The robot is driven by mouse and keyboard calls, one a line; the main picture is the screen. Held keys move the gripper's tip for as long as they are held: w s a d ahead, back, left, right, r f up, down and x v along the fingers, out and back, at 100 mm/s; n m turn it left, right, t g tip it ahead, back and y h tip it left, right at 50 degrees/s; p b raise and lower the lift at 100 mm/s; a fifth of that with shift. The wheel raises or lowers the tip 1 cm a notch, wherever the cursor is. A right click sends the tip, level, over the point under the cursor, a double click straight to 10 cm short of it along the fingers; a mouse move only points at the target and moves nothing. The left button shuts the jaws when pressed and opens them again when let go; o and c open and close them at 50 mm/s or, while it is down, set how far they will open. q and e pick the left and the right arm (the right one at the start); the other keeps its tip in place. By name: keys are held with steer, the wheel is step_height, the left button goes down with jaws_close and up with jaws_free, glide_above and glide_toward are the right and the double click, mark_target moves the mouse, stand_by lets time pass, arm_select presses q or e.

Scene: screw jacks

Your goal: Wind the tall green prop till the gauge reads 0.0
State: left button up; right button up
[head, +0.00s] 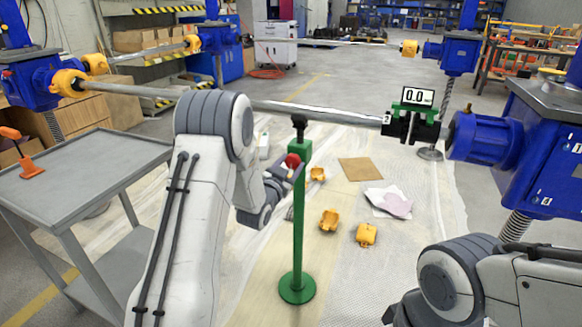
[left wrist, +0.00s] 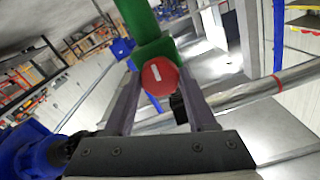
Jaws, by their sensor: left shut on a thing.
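The tall green prop (head: 298,220) stands upright on its round base, under the long steel shaft (head: 330,114). Its black head (head: 299,121) is at the shaft's underside; I cannot tell whether they touch. A red knob (head: 293,160) sits on the prop's upper part. My left gripper (head: 285,172) is shut on the red knob, which shows between its two fingers in the left wrist view (left wrist: 159,77). The gauge (head: 417,97) sits on the shaft to the right and appears to read 0.0. My right arm shows at lower right; its gripper is out of view.
A grey cart (head: 85,165) with an orange clamp (head: 25,160) stands at left. Blue jacks (head: 490,138) hold the shafts at both sides. Orange parts (head: 329,219), brown card and paper lie on the floor sheet right of the prop.

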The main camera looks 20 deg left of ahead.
arm_select(q)
steer(key=o, duration=1.4)
steer(key=shift+s, duration=0.1)
steer(key=s+p, duration=0.1)
steer(key=s, duration=0.9)
steer(key=shift+s+a, duration=0.15)
stand_by(0.5)
